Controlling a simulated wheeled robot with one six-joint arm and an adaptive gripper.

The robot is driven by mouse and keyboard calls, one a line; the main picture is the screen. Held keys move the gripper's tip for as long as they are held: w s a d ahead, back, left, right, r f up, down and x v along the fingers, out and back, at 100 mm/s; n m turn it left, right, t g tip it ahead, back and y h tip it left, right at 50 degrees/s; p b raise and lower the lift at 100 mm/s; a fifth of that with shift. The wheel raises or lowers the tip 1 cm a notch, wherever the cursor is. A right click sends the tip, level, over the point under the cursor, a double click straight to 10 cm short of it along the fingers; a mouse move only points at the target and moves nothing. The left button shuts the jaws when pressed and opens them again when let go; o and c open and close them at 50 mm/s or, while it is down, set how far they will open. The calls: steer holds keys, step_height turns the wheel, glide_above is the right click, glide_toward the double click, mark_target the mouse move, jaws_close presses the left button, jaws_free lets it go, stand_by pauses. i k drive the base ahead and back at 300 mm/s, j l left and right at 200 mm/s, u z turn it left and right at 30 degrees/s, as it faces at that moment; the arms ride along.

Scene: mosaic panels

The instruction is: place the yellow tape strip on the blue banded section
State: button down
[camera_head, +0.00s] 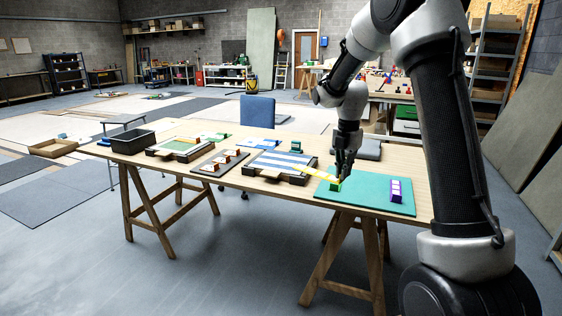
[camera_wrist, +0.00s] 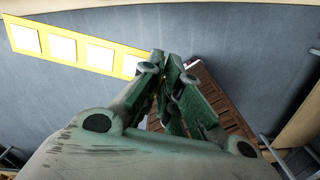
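The yellow tape strip (camera_head: 316,174) is long and thin and reaches left from my gripper (camera_head: 339,180) in the head view. In the wrist view the strip (camera_wrist: 68,46) shows a row of white squares, and its right end meets my fingertips (camera_wrist: 165,78). My gripper appears shut on that end, though the fingers hide the contact. The blue banded section (camera_head: 279,161) is a panel with blue and white stripes on the table, left of my gripper. The strip's far end lies near the panel's right edge in the picture; I cannot tell whether they touch.
A green mat (camera_head: 367,203) under my gripper bears a purple block (camera_head: 396,191) and a green block (camera_head: 334,186). Other panels, a small-block board (camera_head: 219,163) and a dark bin (camera_head: 133,141) stand leftward on the table (camera_head: 245,183). A blue chair (camera_head: 257,111) stands behind.

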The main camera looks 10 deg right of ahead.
mark_target(286, 157)
steer(key=i, duration=1.4)
